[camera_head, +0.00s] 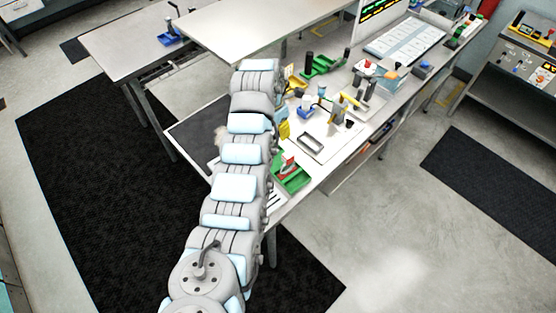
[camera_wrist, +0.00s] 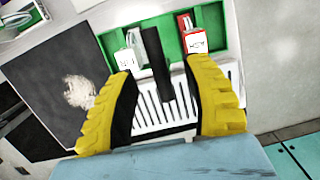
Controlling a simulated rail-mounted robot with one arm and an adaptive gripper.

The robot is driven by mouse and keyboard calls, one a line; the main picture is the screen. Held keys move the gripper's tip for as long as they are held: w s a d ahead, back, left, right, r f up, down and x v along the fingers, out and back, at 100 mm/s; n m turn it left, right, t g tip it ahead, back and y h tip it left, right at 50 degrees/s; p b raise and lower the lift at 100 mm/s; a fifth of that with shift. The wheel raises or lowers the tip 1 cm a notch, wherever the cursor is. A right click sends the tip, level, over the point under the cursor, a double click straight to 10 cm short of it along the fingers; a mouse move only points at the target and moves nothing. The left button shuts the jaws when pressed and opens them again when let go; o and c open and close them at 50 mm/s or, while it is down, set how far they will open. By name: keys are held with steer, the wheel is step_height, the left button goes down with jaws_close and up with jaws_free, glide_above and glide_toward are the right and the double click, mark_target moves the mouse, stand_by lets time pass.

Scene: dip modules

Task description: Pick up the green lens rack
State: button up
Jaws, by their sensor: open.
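A green tray (camera_wrist: 222,24) lies just beyond my fingertips in the wrist view. It holds a pale upright piece and a red-and-white box (camera_wrist: 194,40). A dark bar (camera_wrist: 157,62) stands up between my fingers and hides part of the tray. A green tray (camera_head: 296,183) with a red-and-white item shows right of my arm in the head view. Another green holder (camera_head: 322,66) stands farther back on the bench. I cannot tell which green piece is the lens rack. My gripper (camera_wrist: 158,68) is open, its yellow fingers apart and touching nothing that I can make out.
A white slotted piece (camera_wrist: 150,108) lies between my fingers, and a dark mat (camera_wrist: 52,68) lies to the left. The bench also carries a white board (camera_head: 326,136) with small parts and a pale panel (camera_head: 404,40). My arm hides part of the bench.

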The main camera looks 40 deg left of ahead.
mark_target(278, 133)
steer(key=shift+w+f+p, duration=0.2)
steer(key=shift+f+p, duration=0.1)
steer(key=shift+f, duration=1.3)
jaws_close()
